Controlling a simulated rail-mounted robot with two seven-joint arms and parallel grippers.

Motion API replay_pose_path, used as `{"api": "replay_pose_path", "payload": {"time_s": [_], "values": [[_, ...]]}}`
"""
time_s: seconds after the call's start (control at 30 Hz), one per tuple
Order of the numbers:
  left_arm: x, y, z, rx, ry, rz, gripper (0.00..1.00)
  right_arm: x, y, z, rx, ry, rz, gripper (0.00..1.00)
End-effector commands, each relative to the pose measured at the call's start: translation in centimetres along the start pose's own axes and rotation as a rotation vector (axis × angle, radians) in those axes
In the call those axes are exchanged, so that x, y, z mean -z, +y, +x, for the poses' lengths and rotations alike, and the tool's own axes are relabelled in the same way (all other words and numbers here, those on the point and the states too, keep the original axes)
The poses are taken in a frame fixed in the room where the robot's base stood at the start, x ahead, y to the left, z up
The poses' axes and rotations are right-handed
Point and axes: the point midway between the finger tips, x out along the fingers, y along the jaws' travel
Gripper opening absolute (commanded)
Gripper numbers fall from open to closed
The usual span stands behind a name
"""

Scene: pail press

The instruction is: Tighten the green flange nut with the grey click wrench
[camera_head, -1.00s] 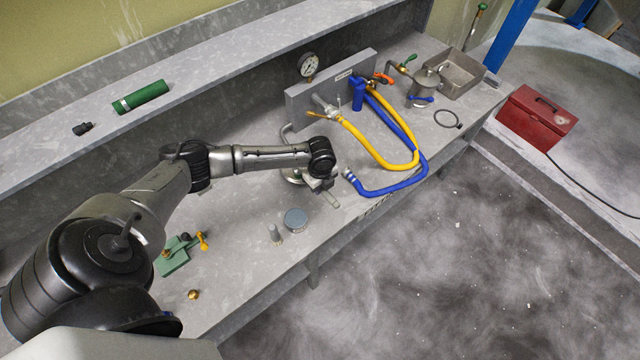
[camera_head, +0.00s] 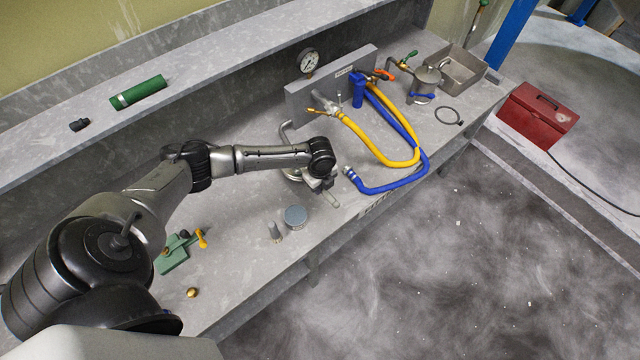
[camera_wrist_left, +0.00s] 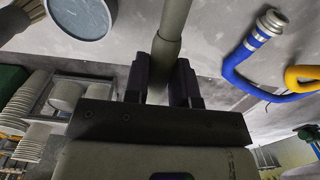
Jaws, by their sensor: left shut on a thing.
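My left gripper (camera_head: 326,186) is low over the middle of the bench, close to its front edge. It is shut on a grey round handle, which I take to be the click wrench (camera_head: 333,200). In the left wrist view the grey handle (camera_wrist_left: 172,30) runs up out of the frame from between the two dark fingers (camera_wrist_left: 162,82). My gripper and forearm hide most of the tool, and its head is not clear. I cannot make out the green flange nut in either view. My right gripper is not in view.
A round blue-grey lid (camera_head: 295,217) and a small grey brush (camera_head: 274,232) lie left of the gripper. The blue hose (camera_head: 385,188) and yellow hose (camera_head: 375,150) loop to its right. A green clamp block (camera_head: 172,260) and brass piece (camera_head: 192,293) sit farther left.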

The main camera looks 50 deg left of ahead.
Motion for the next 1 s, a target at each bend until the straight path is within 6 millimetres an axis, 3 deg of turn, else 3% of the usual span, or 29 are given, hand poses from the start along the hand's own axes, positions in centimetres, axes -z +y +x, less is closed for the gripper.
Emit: {"api": "replay_pose_path", "payload": {"time_s": [0.83, 1.0], "values": [[0.0, -0.1, 0.8, 0.002, 0.000, 0.001, 0.00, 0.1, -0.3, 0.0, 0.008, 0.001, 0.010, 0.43], [-0.2, 1.1, 0.8, 0.000, -0.002, 0.088, 0.00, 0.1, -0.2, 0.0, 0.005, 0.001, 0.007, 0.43]]}}
